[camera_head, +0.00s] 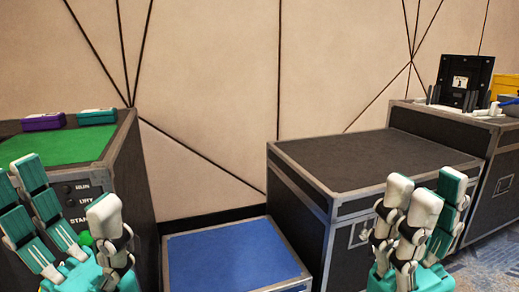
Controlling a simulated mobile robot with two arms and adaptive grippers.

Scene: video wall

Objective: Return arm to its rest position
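My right gripper (428,190) is at the lower right, in front of the middle black case. Its teal and white fingers point up and stand apart, with nothing seen between them; they partly overlap in this view. My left gripper (70,195) is at the lower left, in front of the case with the green top. Its fingers are spread wide and hold nothing. Most of both arms is out of view.
A case with a green top (68,148) bears a purple box (43,122) and a green box (97,117). A low blue-topped case (232,258) is in the middle. The middle black case (365,155) has a bare top. A black panel (463,82) stands on the right case (440,118).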

